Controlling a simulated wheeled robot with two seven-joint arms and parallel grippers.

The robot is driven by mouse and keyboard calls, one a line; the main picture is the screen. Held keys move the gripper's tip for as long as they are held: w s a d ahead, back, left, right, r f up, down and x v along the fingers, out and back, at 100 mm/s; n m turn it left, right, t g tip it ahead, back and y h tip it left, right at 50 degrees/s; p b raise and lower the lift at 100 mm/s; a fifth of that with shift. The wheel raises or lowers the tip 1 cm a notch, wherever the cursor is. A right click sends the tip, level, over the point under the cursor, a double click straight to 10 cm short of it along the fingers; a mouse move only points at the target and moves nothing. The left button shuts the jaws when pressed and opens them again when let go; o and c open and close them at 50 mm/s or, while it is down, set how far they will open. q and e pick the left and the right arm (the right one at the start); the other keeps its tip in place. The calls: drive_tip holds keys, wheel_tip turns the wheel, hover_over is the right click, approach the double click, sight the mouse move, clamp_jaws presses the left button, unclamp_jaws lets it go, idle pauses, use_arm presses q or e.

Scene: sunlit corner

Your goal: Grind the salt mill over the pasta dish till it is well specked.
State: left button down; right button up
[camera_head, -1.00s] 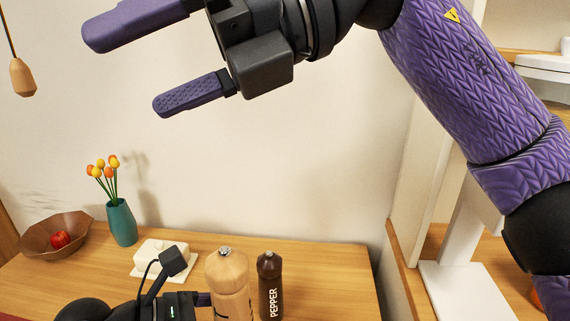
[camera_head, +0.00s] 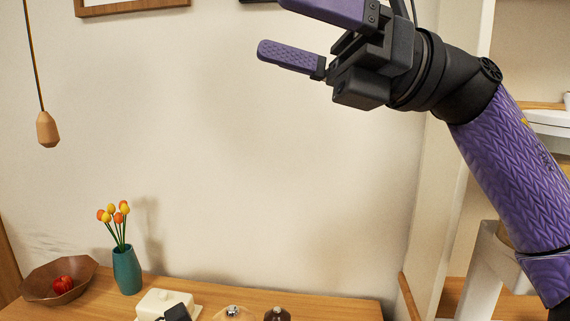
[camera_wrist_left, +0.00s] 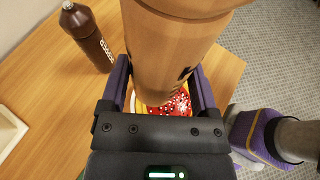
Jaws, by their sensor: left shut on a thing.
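My left gripper (camera_wrist_left: 160,92) is shut on the light wooden salt mill (camera_wrist_left: 170,45), with a purple finger on each side of it. Below the mill, the pasta dish (camera_wrist_left: 178,106) shows only in part, with red sauce and white specks on it; the mill and gripper hide the rest. In the head view only the mill's top (camera_head: 234,313) with its metal knob shows at the lower edge, and the dish is out of view. My right gripper (camera_head: 275,26) is open and empty, raised high in front of the wall.
A dark brown pepper mill (camera_wrist_left: 90,38) stands left of the salt mill in the wrist view. A white butter dish (camera_head: 163,303), a teal vase (camera_head: 127,270) with tulips and a brown bowl (camera_head: 40,284) with a red fruit stand on the wooden counter. A wooden pendant (camera_head: 47,130) hangs at left.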

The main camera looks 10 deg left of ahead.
drive_tip(key=s+a+f+t+h, duration=0.2)
drive_tip(key=a+f+h, duration=0.4)
drive_tip(key=f, duration=0.4)
drive_tip(key=m+t+h, duration=0.2)
drive_tip(key=t+h, duration=0.3)
drive_tip(key=h, duration=0.4)
approach(239, 311)
drive_tip(key=x, duration=1.2)
drive_tip(key=shift+f, duration=0.2)
